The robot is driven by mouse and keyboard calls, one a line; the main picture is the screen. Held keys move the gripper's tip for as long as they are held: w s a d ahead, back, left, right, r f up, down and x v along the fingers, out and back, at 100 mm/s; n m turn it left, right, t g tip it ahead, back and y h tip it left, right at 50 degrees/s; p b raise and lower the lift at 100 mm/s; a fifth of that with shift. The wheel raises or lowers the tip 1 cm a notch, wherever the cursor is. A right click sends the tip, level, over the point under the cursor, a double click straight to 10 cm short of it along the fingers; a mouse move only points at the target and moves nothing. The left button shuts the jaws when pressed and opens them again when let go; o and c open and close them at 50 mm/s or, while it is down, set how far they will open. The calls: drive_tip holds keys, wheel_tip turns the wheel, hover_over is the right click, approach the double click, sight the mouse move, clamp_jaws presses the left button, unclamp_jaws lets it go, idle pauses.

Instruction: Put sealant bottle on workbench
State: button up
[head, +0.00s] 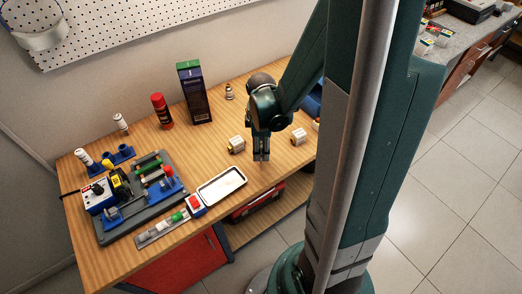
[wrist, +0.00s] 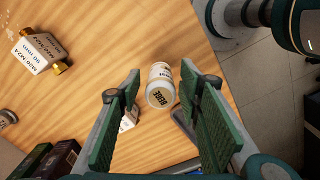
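A white bottle (wrist: 161,86) with a tan round end and printed label shows between my gripper's fingers in the wrist view; it looks like the sealant bottle, but I cannot read its label fully. My gripper (wrist: 158,100) is open, its green-padded fingers on either side of the bottle in the picture, with no clear contact. In the head view my gripper (head: 261,157) points down over the right part of the wooden workbench (head: 150,250). There I cannot clearly make out the bottle; my arm and column hide part of that area.
White boxes with brass fittings (head: 237,144) (head: 299,135) flank my gripper. A white tray (head: 222,186) and a grey tool board (head: 150,205) lie left.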

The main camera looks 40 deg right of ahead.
drive_tip(key=shift+r+p, duration=0.45)
drive_tip(key=shift+r, duration=4.75)
drive_tip(key=s+a+r+m+t, duration=0.3)
drive_tip(key=a+r+m, duration=0.2)
drive_tip(key=a+r, duration=0.2)
drive_tip(key=s+a+r+m+t, duration=0.3)
drive_tip(key=a+r+m, duration=0.3)
drive_tip(key=a+r, duration=0.2)
drive_tip(key=shift+a+r+t, duration=0.3)
drive_tip(key=shift+r+t, duration=0.3)
drive_tip(key=shift+r, duration=0.05)
